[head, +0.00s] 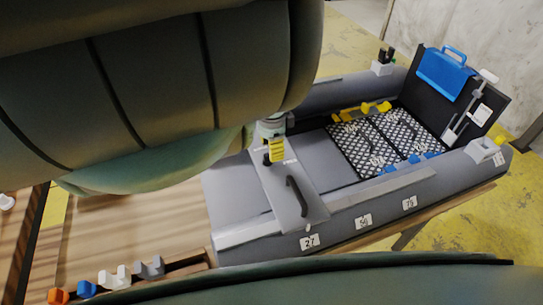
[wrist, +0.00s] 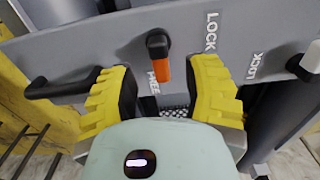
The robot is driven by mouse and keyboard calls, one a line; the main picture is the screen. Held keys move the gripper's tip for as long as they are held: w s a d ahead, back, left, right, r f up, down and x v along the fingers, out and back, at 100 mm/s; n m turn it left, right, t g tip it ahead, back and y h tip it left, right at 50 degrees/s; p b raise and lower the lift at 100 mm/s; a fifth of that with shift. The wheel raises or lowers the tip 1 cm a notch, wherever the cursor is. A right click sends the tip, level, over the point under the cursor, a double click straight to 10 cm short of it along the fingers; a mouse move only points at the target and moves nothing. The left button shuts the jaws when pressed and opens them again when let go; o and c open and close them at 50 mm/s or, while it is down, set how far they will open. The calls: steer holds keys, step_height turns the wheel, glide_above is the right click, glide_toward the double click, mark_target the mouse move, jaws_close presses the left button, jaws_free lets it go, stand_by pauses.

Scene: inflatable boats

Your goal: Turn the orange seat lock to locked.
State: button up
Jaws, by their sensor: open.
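The orange seat lock (wrist: 164,72) is a short lever with a black pivot on the grey seat board (wrist: 90,48), in the wrist view. Its orange end lies beside the FREE lettering; the nearer LOCK lettering is to the right of the pivot. My gripper (wrist: 160,92) is open, its yellow fingers on either side of the lever with gaps; I cannot tell how far above the board they are. In the head view my gripper (head: 276,151) is over the seat board (head: 272,200), and the orange lever is hidden.
A white-tipped black lever (wrist: 304,63) stands beside another LOCK label at the right. A black handle (head: 297,195) rises from the seat board. The boat's grey side tube (head: 345,218) borders it. Yellow pieces (head: 362,110) and a blue box (head: 445,72) are farther back.

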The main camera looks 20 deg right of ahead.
steer(key=shift+d+f, duration=0.1)
steer(key=shift+f, duration=1.45)
jaws_close()
